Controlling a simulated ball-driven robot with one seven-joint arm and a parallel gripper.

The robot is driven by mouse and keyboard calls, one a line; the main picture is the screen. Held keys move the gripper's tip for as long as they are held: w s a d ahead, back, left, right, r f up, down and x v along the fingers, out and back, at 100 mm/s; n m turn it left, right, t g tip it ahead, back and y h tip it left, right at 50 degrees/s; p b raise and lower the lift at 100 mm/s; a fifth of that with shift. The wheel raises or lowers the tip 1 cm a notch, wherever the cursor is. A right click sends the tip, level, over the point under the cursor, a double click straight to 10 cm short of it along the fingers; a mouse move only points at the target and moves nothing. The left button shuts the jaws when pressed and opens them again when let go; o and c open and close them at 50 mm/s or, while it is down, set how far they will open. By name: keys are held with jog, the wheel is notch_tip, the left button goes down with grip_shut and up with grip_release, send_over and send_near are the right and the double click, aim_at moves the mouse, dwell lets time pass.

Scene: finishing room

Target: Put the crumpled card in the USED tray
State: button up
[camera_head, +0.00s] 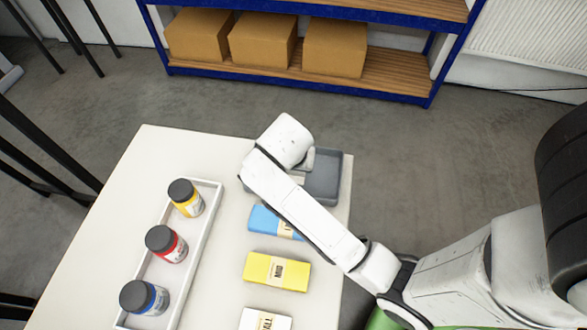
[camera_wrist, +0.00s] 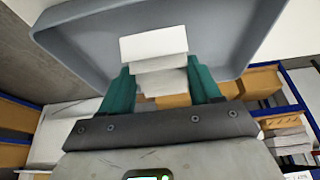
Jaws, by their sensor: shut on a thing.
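A white, folded-looking card (camera_wrist: 154,47) is held between the two teal fingers of my gripper (camera_wrist: 160,70) in the wrist view. The gripper is shut on it. A grey tray (camera_head: 325,180) lies at the far right corner of the white table in the head view, partly covered by my arm. A grey tray also fills the upper part of the wrist view (camera_wrist: 83,45), behind the card. I cannot tell whether the card touches it. No USED label is readable.
On the table, a blue pack (camera_head: 268,222), a yellow pack (camera_head: 262,270) and a white pack (camera_head: 256,319) lie in a row. A white tray (camera_head: 211,212) at left holds yellow, red and blue jars. A blue shelf (camera_head: 400,97) with cardboard boxes stands beyond.

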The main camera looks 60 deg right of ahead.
jog(key=shift+w+d+f, duration=0.15)
jog(key=shift+f, duration=0.1)
jog(key=shift+w+d+f, duration=0.1)
jog(key=shift+f, duration=1.7)
jog(key=shift+f, duration=0.1)
jog(key=o, duration=1)
jog(key=v, duration=1.2)
jog(key=shift+p, duration=0.4)
